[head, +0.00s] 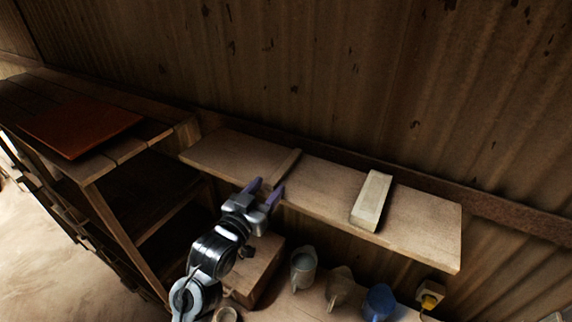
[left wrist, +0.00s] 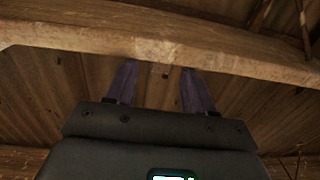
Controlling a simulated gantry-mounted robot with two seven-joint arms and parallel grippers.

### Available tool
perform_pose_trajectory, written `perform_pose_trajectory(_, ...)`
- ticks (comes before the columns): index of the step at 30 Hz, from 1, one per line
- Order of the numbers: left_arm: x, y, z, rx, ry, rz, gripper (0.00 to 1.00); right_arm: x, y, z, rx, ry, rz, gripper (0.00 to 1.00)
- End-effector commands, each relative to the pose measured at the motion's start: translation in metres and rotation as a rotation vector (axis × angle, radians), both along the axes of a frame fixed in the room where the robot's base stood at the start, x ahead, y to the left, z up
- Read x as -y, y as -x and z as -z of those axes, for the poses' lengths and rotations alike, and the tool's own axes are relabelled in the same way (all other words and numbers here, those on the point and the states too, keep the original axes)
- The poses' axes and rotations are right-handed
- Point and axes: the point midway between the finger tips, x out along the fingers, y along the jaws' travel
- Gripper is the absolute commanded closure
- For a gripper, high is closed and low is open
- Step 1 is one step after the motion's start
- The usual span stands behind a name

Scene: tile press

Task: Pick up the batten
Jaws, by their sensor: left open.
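A thin brown wooden strip, which looks like the batten (head: 287,163), lies across the wooden shelf (head: 325,187) in the head view, with its near end towards the shelf's front edge. My left gripper (head: 265,190) is open at that front edge, its two purple fingers pointing at the strip's near end. In the left wrist view the fingers of my left gripper (left wrist: 158,85) are apart below the shelf edge (left wrist: 165,50). A small dark spot shows between them; I cannot tell if it is the strip's end. Nothing is visibly held. My right gripper is not in view.
A pale block (head: 371,199) lies on the shelf to the right. Below stand a grey jug (head: 303,267), a brown jug (head: 340,286), a blue jug (head: 379,301) and a wooden box (head: 256,269). A reddish board (head: 82,127) lies on the left rack. A corrugated wall rises behind.

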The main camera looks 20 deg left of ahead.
Motion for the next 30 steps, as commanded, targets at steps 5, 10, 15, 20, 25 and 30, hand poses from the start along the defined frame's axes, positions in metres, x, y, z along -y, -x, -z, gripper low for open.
perform_pose_trajectory(5, 0.0004, -0.0012, 0.0005, 0.0, 0.0, 0.0, 0.47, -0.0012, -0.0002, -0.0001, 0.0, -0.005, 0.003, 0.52)
perform_pose_trajectory(10, 0.0004, -0.0011, 0.0004, 0.0, 0.0, 0.0, 0.62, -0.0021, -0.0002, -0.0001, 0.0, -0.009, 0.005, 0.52)
perform_pose_trajectory(15, 0.0005, -0.001, 0.0004, 0.0, 0.0, 0.0, 0.88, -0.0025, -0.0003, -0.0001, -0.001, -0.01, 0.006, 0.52)
perform_pose_trajectory(20, 0.0004, -0.0009, 0.0002, 0.001, 0.0, 0.0, 1.0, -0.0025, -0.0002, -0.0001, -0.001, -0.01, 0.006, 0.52)
perform_pose_trajectory(25, 0.0004, -0.0009, 0.0001, 0.001, 0.0, 0.0, 1.0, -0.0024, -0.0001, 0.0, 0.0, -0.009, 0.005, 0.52)
perform_pose_trajectory(30, 0.0004, -0.001, -0.003, 0.001, 0.0, 0.001, 1.0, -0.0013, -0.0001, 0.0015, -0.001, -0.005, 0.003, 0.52)
